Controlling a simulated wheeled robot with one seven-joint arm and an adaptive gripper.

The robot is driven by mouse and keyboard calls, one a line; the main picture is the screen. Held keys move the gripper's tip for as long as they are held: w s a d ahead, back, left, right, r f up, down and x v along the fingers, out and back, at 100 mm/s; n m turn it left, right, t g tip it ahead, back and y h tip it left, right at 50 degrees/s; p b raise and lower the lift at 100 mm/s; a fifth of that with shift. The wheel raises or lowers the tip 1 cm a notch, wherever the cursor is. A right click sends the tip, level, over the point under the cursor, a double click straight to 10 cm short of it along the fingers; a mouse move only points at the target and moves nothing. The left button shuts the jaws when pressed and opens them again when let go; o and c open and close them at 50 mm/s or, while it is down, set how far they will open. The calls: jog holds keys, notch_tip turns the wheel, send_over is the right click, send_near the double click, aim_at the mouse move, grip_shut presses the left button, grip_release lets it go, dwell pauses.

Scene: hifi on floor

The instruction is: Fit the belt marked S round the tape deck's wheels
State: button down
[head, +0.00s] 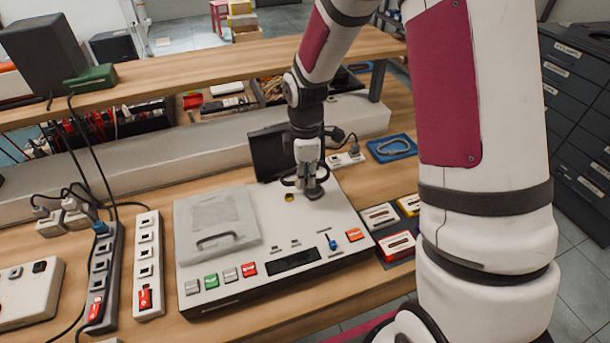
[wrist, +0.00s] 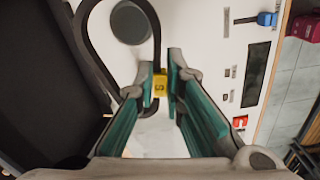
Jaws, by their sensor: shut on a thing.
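The tape deck (head: 335,253) lies on the wooden bench, its lidded cassette bay at left. My gripper (head: 309,178) is over its back right part, shut on the yellow tag (wrist: 159,87) marked S. The black belt (wrist: 157,45) hangs from this tag as an open loop. A dark round wheel (wrist: 130,22) shows inside the loop in the wrist view, and beside my gripper in the head view (head: 314,191). A small brass-coloured wheel (head: 289,197) is just left of it. I cannot tell whether the belt is seated on either wheel or above them.
A blue tray (head: 390,148) with a pale loop stands at the back right. Cassettes (head: 396,246) lie right of the deck. Power strips (head: 148,265) stand to its left. A black panel (head: 268,153) rises behind the deck, below a wooden shelf (head: 240,60).

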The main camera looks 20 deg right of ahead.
aim_at(304, 203)
jog(key=shift+f, duration=0.1)
jog(key=shift+w+a+f+b, duration=0.15)
jog(key=shift+f+b, duration=0.55)
jog(key=shift+f, duration=0.6)
jog(key=shift+f+b, duration=0.55)
jog(key=shift+f, duration=0.55)
jog(key=shift+f, duration=1.1)
dwell(1.2)
jog(key=c, duration=1.6)
grip_release()
jog(key=shift+r, duration=0.1)
